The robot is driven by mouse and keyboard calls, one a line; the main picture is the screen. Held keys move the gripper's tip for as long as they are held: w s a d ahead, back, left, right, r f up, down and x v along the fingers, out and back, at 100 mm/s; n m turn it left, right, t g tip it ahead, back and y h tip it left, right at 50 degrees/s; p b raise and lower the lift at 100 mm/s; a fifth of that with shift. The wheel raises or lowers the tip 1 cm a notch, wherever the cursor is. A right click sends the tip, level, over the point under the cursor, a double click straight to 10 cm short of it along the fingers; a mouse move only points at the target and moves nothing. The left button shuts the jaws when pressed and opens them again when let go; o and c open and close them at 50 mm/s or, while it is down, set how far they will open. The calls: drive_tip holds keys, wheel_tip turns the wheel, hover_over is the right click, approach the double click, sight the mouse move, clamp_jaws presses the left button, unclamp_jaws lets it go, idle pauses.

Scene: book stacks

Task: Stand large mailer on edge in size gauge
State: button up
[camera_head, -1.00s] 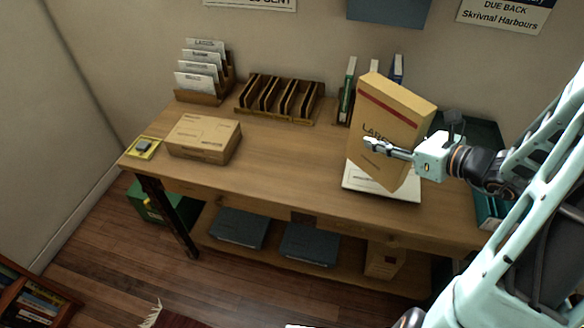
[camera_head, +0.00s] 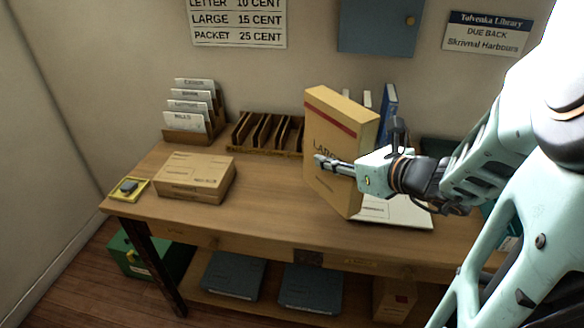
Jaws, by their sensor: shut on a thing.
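The large mailer (camera_head: 340,125) is a tan, thick upright packet with a red stripe and the partly hidden word "LARGE" on its front. My gripper (camera_head: 335,166) is shut on it from the right, with a finger across its front face. The mailer looks held upright and slightly turned, at the left of the white scale-like plate (camera_head: 405,214); I cannot tell how far it is above the table. The size gauge is probably the dark wooden slotted rack (camera_head: 262,133) at the back of the table, left of the mailer. Its visible slots look empty; the mailer hides its right end.
A cardboard box (camera_head: 195,178) lies on the table's left part. A card sorter (camera_head: 195,125) stands behind it, and a yellow pad (camera_head: 129,188) lies at the left edge. Upright books (camera_head: 388,110) stand behind the mailer. Bare tabletop (camera_head: 265,190) lies between box and mailer.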

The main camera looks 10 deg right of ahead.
drive_tip(key=w+a+f+b, duration=0.1)
drive_tip(key=w+f+b, duration=0.1)
drive_tip(key=w+f, duration=1)
drive_tip(key=shift+x, duration=0.95)
drive_tip(key=o, duration=0.7)
drive_tip(key=shift+f+b, duration=0.25)
drive_tip(key=shift+b, duration=0.1)
drive_tip(key=o, duration=0.5)
drive_tip(key=shift+s, duration=0.1)
drive_tip(key=shift+r, duration=0.1)
